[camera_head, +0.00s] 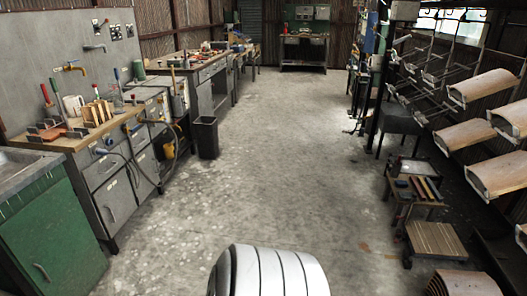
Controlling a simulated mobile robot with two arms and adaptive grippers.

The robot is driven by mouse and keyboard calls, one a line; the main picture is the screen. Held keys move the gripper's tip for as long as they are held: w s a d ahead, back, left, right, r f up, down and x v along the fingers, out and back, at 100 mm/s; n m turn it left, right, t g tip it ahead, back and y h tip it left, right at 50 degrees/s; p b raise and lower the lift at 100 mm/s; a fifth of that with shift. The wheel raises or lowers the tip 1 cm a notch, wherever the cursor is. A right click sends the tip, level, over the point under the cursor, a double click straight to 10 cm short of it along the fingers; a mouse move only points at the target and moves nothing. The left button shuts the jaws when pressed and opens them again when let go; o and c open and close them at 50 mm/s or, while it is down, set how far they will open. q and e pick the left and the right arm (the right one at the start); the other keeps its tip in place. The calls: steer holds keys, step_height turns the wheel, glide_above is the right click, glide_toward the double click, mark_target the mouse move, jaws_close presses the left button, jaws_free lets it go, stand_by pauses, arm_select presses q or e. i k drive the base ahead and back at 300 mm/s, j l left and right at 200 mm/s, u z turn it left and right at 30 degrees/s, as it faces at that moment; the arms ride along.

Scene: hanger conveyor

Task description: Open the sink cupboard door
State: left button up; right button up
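The sink cupboard (70,225) stands at the lower left, partly cut off by the picture's left and bottom edges. The grey metal sink (20,168) sits on top and is only partly in view. Neither of my grippers is in view, so I cannot see how they stand to the door.
A workbench with grey cabinets (112,200) adjoins the cupboard on its right. A black bin (206,138) stands farther along. The concrete floor (265,165) is clear in the middle. A low cart (434,242) and racks with curved wooden pieces (487,88) line the right side.

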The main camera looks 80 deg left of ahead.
mark_target(52, 238)
steer(key=u, duration=4.1)
steer(key=i+u, duration=0.25)
steer(key=i+l, duration=0.15)
steer(key=i, duration=0.25)
steer(key=i+l, duration=0.2)
steer(key=i, duration=0.2)
steer(key=i+l, duration=0.15)
steer(key=i, duration=0.25)
